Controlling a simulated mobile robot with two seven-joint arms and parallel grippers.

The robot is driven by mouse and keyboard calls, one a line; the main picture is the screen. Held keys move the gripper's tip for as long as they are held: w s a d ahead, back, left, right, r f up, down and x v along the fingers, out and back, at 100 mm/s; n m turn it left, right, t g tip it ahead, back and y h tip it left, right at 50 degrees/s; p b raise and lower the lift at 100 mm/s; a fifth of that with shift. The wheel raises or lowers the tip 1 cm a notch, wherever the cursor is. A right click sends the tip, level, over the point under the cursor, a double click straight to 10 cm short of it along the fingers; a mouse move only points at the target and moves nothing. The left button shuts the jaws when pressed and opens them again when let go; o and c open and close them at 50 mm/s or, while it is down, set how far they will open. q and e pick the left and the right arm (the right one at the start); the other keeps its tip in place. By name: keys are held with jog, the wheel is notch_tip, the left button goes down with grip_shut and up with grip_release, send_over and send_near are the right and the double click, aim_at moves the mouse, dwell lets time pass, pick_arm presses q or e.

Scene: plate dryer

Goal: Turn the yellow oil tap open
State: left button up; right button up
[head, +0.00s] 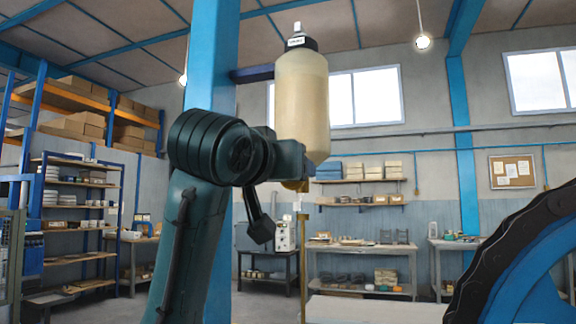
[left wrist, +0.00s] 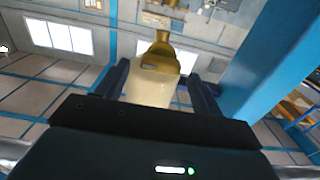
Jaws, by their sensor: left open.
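A large oil bottle (head: 302,95) with cream-coloured contents and a black cap hangs upright beside the blue column. A yellow brass tap (head: 294,185) sits under its lower end, and a thin brass pipe runs down below it. My left arm's dark wrist is in front of the bottle's lower left and hides part of the tap. In the left wrist view, which looks upside down, my left gripper (left wrist: 158,76) is open. The bottle (left wrist: 150,92) and the tap (left wrist: 160,54) appear between and beyond its fingers; I cannot tell whether they touch. My right gripper is not in view.
The blue column (head: 211,60) stands close behind my left arm. A big dark toothed wheel (head: 530,250) with blue parts fills the lower right. Shelves (head: 80,195) and workbenches (head: 365,255) stand farther back. Open air lies between the bottle and the wheel.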

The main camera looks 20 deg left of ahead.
pick_arm(q)
jog(key=shift+w, duration=1.6)
jog(key=c, duration=1)
